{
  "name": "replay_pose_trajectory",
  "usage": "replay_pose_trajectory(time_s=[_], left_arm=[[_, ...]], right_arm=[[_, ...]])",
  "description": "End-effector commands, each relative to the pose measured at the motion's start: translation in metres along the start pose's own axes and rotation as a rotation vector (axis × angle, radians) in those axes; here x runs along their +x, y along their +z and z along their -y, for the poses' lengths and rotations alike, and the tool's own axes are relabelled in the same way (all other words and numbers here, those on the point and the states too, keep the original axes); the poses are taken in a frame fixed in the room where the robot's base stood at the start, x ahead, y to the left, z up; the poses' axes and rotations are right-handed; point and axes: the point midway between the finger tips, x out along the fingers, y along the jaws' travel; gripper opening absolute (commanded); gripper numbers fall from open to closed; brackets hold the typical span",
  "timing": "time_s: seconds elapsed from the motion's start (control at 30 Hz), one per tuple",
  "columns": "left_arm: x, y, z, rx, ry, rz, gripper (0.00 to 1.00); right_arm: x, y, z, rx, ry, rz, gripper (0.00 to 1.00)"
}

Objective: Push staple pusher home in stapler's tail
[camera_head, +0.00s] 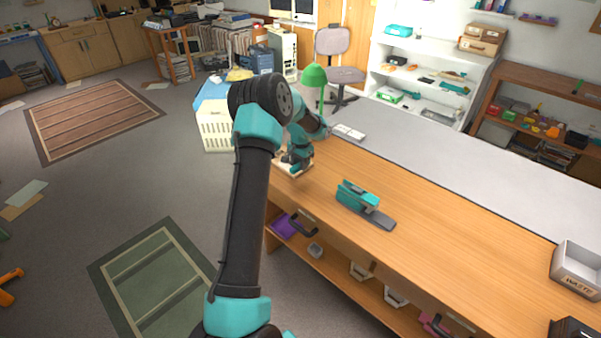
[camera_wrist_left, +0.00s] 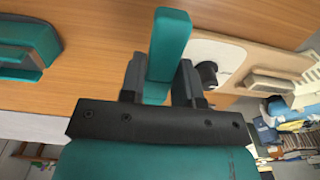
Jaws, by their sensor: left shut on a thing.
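The teal stapler (camera_head: 358,196) with its dark grey base lies on the wooden bench top; part of it shows at the left edge of the left wrist view (camera_wrist_left: 25,48). My left gripper (camera_head: 295,157) is at the bench's far left end, apart from the stapler and to its left. In the left wrist view its fingers (camera_wrist_left: 160,82) are shut on a teal bar (camera_wrist_left: 170,40) that sticks out past them. I cannot tell for sure whether this bar is the staple pusher. The stapler's tail is not clear at this size. My right gripper is not in view.
A pale board (camera_wrist_left: 228,58) with a dark round knob (camera_wrist_left: 207,73) lies by my left gripper. A waste bin (camera_head: 578,270) stands at the bench's right end. A green lamp (camera_head: 314,76) stands behind the arm. The wood around the stapler is clear.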

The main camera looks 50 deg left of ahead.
Motion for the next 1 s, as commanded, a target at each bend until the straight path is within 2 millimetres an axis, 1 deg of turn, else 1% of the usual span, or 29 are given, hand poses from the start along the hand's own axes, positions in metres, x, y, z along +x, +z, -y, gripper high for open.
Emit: replay_pose_trajectory(time_s=[0.03,0.1,0.2,0.87,1.0], left_arm=[[-0.007,-0.001,0.000,0.000,-0.001,-0.002,0.08],[-0.014,0.000,0.000,0.001,-0.001,-0.001,0.08],[-0.018,0.000,0.000,0.001,0.000,0.000,0.08],[-0.018,0.000,0.000,0.001,0.000,0.000,0.08],[-0.018,-0.005,-0.010,0.010,0.002,0.000,0.08]], right_arm=[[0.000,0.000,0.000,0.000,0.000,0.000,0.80],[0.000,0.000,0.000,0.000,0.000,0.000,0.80],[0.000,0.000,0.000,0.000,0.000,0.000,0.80],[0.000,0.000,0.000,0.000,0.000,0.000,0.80],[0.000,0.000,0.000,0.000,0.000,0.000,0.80]])
